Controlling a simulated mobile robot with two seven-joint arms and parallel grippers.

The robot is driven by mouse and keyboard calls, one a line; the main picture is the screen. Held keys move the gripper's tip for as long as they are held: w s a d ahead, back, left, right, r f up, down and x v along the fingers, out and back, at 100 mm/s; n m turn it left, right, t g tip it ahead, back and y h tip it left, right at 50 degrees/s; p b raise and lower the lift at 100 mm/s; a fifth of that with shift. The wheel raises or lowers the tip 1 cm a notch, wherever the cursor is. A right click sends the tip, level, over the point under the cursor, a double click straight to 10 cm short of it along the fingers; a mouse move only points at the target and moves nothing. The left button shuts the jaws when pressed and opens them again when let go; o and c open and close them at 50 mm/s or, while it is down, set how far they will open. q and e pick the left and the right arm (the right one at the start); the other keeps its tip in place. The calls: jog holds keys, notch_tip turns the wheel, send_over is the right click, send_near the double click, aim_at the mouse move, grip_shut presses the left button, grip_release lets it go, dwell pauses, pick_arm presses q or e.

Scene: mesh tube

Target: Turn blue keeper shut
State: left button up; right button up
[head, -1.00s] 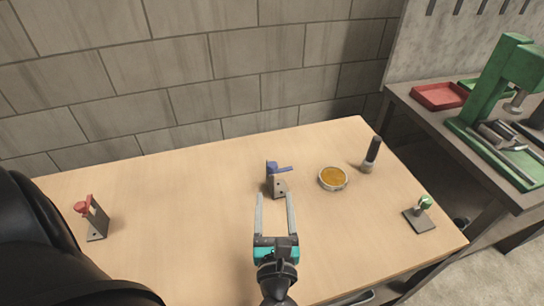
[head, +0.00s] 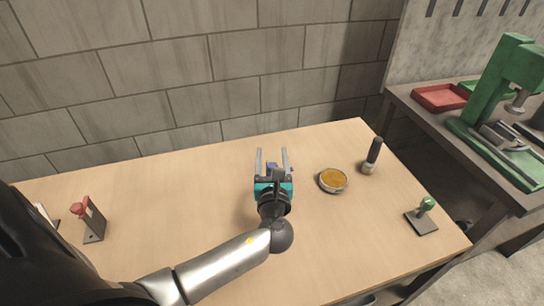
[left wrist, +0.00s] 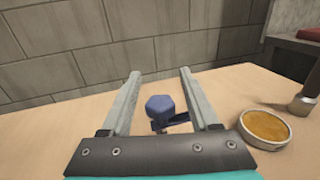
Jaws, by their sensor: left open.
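The blue keeper (head: 271,167) stands near the middle of the wooden table. It is mostly hidden behind my left gripper (head: 271,153) in the head view. In the left wrist view the blue keeper (left wrist: 160,106) shows a rounded, faceted knob and a dark blue arm pointing right. It lies between the two fingers of my left gripper (left wrist: 160,75), which is open, with a gap on both sides of the knob. The keeper's base is hidden by the gripper body. My right gripper is not in view.
A dish of orange stuff (head: 333,180) sits close on the right, with a dark-handled tool (head: 372,156) beyond it. A green-topped fixture (head: 424,214) is at the right edge, a red-topped fixture (head: 91,217) at the left. The back of the table is clear.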

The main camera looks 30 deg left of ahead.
pick_arm(q)
grip_shut()
dwell(0.5)
